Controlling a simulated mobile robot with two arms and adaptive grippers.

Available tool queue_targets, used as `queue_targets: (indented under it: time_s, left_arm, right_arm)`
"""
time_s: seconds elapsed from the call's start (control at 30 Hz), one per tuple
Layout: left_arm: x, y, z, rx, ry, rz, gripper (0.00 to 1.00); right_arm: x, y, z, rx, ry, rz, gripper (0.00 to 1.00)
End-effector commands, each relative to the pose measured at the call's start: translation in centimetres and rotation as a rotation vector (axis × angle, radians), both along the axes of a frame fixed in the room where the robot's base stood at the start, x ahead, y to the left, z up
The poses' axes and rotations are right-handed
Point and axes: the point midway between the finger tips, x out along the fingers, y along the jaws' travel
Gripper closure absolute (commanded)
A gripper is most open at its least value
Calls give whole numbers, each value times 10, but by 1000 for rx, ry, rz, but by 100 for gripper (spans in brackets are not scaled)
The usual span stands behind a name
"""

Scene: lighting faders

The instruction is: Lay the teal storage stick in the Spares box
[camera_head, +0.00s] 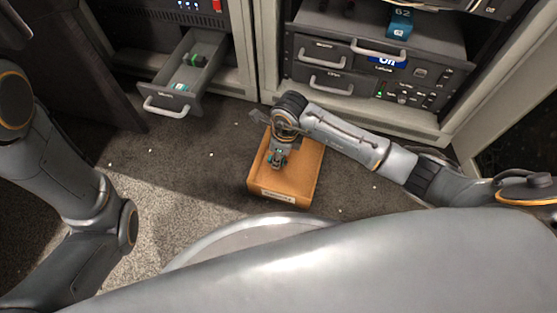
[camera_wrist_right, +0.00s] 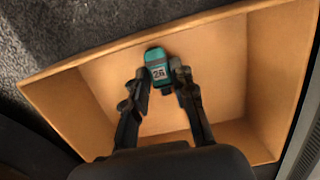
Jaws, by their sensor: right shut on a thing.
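The teal storage stick (camera_wrist_right: 157,66), marked 26, is between the fingers of my right gripper (camera_wrist_right: 160,80) in the right wrist view. My right gripper (camera_head: 276,158) is shut on the stick and points down over the Spares box (camera_head: 308,175), an open tan box on the floor with a label on its near side. In the wrist view the box (camera_wrist_right: 95,100) surrounds the stick and fingers; I cannot tell whether the stick touches its floor. My left arm is at the left of the head view, but its gripper is not in view.
An open drawer (camera_head: 160,92) with small green items stands out from the left rack. Small white bits lie on the carpet (camera_head: 150,165), which is mostly clear left of the box.

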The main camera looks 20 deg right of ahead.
Motion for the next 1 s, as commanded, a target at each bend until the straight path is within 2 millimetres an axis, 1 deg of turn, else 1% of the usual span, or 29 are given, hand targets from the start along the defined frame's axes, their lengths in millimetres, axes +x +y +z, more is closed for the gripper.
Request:
queue_targets:
  time_s: [0.03,0.23,0.37,0.4,0.47,0.5,0.83,0.93,1.0]
  left_arm:
    - [0,0,-3,0,1,0,60]
    - [0,0,-1,0,1,0,60]
    - [0,0,-3,0,1,0,60]
    - [0,0,-3,0,1,0,60]
    - [0,0,-2,0,1,0,60]
    - [0,0,-2,0,1,0,60]
    - [1,0,-1,0,2,0,60]
    - [1,0,5,0,2,0,60]
    - [1,0,13,0,2,1,60]
  right_arm:
    - [0,0,-2,1,-1,0,91]
    - [0,0,0,0,0,0,91]
    - [0,0,-4,-1,-1,0,91]
    - [0,0,-4,-1,-1,0,73]
    - [0,0,-3,0,-1,-1,60]
    - [0,0,-3,0,0,-1,52]
    - [0,0,-2,0,0,-1,52]
    - [0,-1,7,-1,0,0,52]
    - [0,-2,17,-2,-1,-1,52]
